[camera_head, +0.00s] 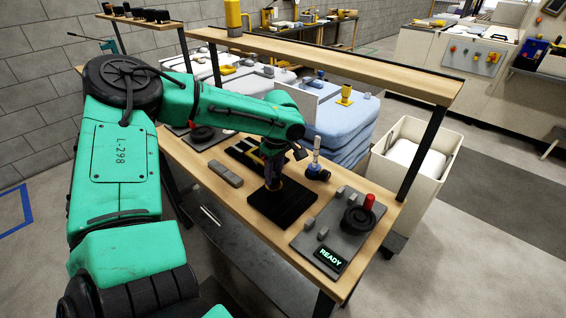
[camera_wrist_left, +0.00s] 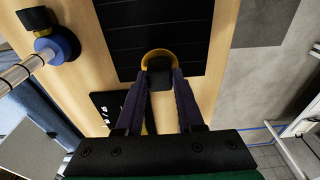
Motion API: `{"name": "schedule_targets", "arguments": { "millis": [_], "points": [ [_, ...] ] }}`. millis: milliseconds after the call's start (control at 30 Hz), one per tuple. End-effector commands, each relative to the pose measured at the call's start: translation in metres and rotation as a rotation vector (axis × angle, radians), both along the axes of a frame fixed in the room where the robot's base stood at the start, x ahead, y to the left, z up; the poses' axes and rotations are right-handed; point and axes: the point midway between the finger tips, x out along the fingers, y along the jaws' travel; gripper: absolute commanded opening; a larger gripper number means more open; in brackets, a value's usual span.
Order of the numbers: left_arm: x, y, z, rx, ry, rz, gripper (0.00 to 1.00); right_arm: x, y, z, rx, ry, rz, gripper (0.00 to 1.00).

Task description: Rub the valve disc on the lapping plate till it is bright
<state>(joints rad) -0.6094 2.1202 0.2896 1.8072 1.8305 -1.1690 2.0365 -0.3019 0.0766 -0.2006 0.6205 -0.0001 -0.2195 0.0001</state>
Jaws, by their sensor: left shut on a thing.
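The lapping plate (camera_head: 296,209) is a flat black slab on the wooden bench; the left wrist view shows its dark, lined surface (camera_wrist_left: 150,25). My left gripper (camera_head: 271,184) reaches down over the plate. In the left wrist view its purple fingers (camera_wrist_left: 160,80) are shut on the black grip of the valve disc. The disc's brass-yellow rim (camera_wrist_left: 159,51) shows beyond the fingertips, over the plate's near edge. The disc seems to be on or just above the plate; I cannot tell if they touch. Its underside is hidden. My right gripper is out of view.
A grey panel with a black handwheel (camera_head: 357,219), red handle and lit READY display (camera_head: 331,258) lies right of the plate. A blue-based upright fitting (camera_head: 316,171) stands behind it. A grey block (camera_head: 225,174) lies left. A wooden shelf (camera_head: 330,62) spans above.

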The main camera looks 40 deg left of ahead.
Motion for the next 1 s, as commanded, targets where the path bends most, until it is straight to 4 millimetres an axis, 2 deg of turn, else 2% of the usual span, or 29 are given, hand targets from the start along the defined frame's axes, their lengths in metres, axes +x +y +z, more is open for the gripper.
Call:
{"name": "schedule_targets", "arguments": {
  "millis": [467, 1000],
  "points": [
    [0.000, 0.002, 0.000, 0.000, -0.001, 0.000, 0.00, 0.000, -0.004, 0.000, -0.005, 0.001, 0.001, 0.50],
    [0.000, 0.002, -0.015, 0.000, -0.001, 0.000, 0.00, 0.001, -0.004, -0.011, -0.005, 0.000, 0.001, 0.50]
  ]
}}
